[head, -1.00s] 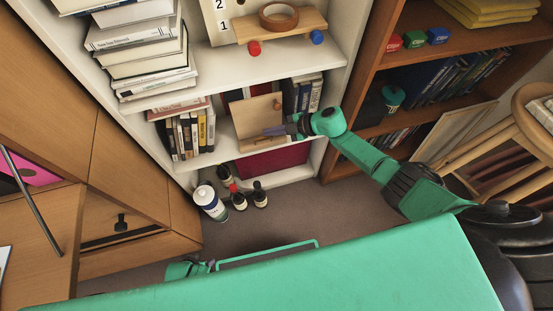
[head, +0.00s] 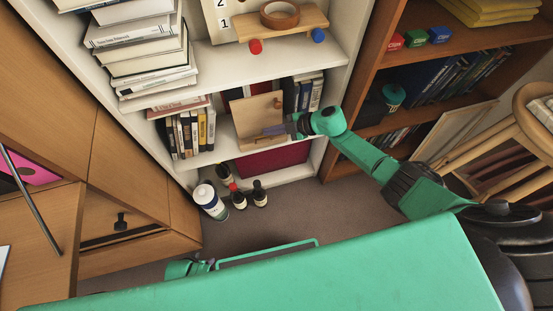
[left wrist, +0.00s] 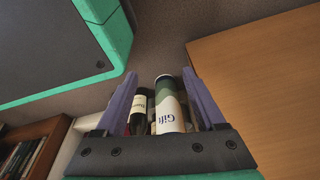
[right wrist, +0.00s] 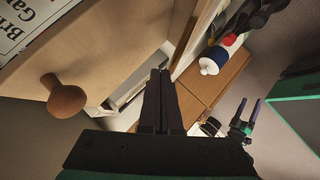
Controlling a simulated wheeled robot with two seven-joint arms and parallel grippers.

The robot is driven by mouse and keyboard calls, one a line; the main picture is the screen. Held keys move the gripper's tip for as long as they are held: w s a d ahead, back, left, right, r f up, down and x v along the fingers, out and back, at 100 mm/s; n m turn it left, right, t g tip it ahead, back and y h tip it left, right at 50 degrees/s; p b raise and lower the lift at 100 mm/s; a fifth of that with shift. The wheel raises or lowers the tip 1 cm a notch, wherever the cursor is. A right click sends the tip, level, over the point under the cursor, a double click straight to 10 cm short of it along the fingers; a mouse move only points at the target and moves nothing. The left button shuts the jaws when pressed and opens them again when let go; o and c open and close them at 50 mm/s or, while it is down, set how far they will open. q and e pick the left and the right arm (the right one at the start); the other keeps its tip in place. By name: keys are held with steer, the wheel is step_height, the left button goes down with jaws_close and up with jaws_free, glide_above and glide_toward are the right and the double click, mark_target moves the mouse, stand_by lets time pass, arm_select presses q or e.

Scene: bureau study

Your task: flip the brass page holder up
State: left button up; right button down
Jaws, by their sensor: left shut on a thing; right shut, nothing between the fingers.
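A pale wooden stand (head: 252,116) with a round wooden knob (head: 277,103) leans on the middle shelf of the white bookcase. In the right wrist view its panel (right wrist: 110,45) and knob (right wrist: 66,98) fill the left side. I cannot make out a brass page holder; my right gripper may hide it. My right gripper (head: 272,131) is shut and empty, its fingertips in front of the stand's lower right part. It also shows in the right wrist view (right wrist: 160,80).
Books (head: 190,134) stand left of the stand, more binders (head: 308,92) to its right. A white bottle (head: 209,202) and several dark bottles (head: 259,194) stand on the floor before the bookcase. A wooden cabinet (head: 125,185) is at left. Carpet (head: 300,210) is clear at right.

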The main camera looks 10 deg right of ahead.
arm_select(q)
steer(key=shift+s+a+f, duration=0.1)
steer(key=shift+s+f, duration=0.3)
arm_select(e)
steer(key=shift+f, duration=0.25)
steer(key=shift+w+a+r+p, duration=0.1)
steer(key=shift+w+r+p, duration=0.1)
steer(key=shift+r+p, duration=0.55)
arm_select(q)
steer(key=shift+g, duration=0.8)
steer(key=s, duration=0.2)
steer(key=s+a, duration=0.1)
steer(key=s, duration=0.2)
steer(key=shift+a+f, duration=0.15)
steer(key=shift+a, duration=0.05)
arm_select(e)
steer(key=shift+a, duration=0.15)
arm_select(q)
steer(key=shift+d, duration=0.1)
arm_select(e)
steer(key=shift+d+r+p, duration=0.2)
steer(key=shift+p, duration=0.2)
arm_select(q)
steer(key=s+p, duration=0.2)
steer(key=s, duration=0.1)
steer(key=s+a+r+p, duration=0.1)
steer(key=s, duration=0.1)
arm_select(e)
steer(key=v, duration=1.4)
steer(key=shift+s, duration=0.15)
